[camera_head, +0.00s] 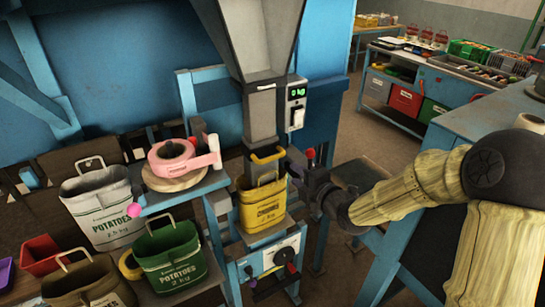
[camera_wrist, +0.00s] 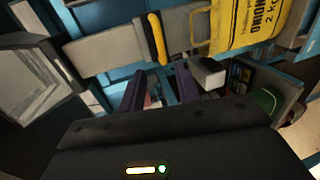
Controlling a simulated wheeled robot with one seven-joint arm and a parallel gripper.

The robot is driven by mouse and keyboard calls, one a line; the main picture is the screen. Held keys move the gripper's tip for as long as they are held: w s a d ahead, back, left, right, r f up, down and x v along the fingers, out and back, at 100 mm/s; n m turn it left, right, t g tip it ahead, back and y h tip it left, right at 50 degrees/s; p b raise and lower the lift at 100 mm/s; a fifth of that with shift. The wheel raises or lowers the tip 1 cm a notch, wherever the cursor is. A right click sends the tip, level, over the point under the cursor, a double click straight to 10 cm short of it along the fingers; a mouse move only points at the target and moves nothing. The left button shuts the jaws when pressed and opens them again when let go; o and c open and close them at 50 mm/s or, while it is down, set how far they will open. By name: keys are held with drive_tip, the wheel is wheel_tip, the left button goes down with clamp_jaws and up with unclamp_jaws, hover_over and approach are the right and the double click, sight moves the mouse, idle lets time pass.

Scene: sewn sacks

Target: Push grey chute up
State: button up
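The grey chute (camera_head: 261,112) hangs vertically below a wide grey hopper (camera_head: 256,35), with a yellow bar (camera_head: 268,155) near its lower end. In the wrist view the chute (camera_wrist: 105,48) runs sideways and the yellow bar (camera_wrist: 156,38) crosses it. A yellow sack (camera_head: 263,205) stands upright right under the chute; it also shows in the wrist view (camera_wrist: 255,25). My gripper (camera_head: 299,168) is just right of the bar and the sack top. Its two dark fingers (camera_wrist: 161,86) are apart and empty, and they do not appear to touch the bar.
A display box reading 0 kg (camera_head: 297,104) is right of the chute. White (camera_head: 102,208) and green (camera_head: 170,256) potato sacks stand at lower left. A control panel (camera_head: 270,262) is below the sack.

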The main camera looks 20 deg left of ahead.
sight(273, 159)
drive_tip(key=p+x, duration=0.5)
drive_tip(key=x, duration=0.9)
drive_tip(key=shift+w, duration=0.15)
drive_tip(key=shift+c, duration=0.2)
clamp_jaws()
